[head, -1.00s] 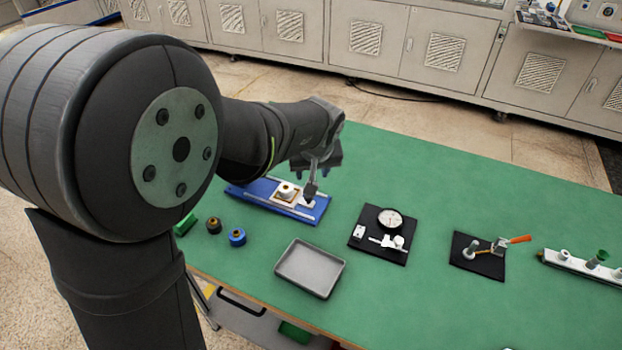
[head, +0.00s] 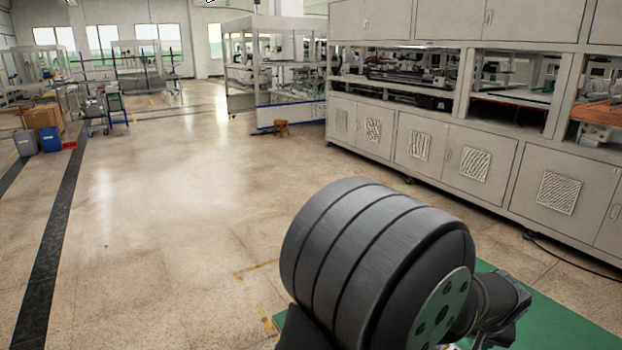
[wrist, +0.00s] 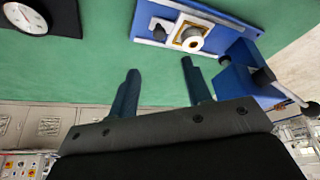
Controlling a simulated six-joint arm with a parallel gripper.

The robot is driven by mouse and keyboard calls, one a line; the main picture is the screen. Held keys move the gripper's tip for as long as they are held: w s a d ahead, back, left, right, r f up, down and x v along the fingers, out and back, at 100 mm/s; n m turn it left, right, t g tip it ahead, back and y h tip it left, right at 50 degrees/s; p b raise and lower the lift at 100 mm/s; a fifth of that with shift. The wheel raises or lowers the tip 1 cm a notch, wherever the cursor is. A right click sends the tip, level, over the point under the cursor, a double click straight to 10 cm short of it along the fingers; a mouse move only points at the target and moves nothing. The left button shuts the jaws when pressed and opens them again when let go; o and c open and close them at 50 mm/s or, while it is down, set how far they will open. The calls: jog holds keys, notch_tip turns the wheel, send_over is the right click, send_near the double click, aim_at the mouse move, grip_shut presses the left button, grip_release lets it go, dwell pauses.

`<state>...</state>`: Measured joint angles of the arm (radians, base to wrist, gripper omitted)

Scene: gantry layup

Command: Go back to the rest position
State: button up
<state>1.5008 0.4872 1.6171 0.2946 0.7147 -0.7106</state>
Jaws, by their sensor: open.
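My gripper (wrist: 160,82) shows in the wrist view with its two dark blue fingers apart and nothing between them. It hangs over the green table (wrist: 95,80). Beyond the fingertips lies a blue fixture plate (wrist: 150,10) with a white and brass-coloured round part (wrist: 190,38) on it. The fingers look apart from the plate. In the head view my arm fills the lower middle, and the gripper's fingers are out of sight.
A dial gauge (wrist: 25,15) on a black base is at the wrist view's upper left. A blue block with a knobbed lever (wrist: 248,75) stands right of the fingers. In the head view, grey cabinets (head: 480,160) line the back right and open floor (head: 150,220) lies left.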

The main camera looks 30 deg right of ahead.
jog(key=x, duration=1.2)
jog(key=shift+d+f, duration=0.1)
jog(key=shift+d, duration=0.05)
jog(key=v, duration=1.7)
jog(key=shift+x, duration=8.5)
jog(key=shift+w, duration=0.55)
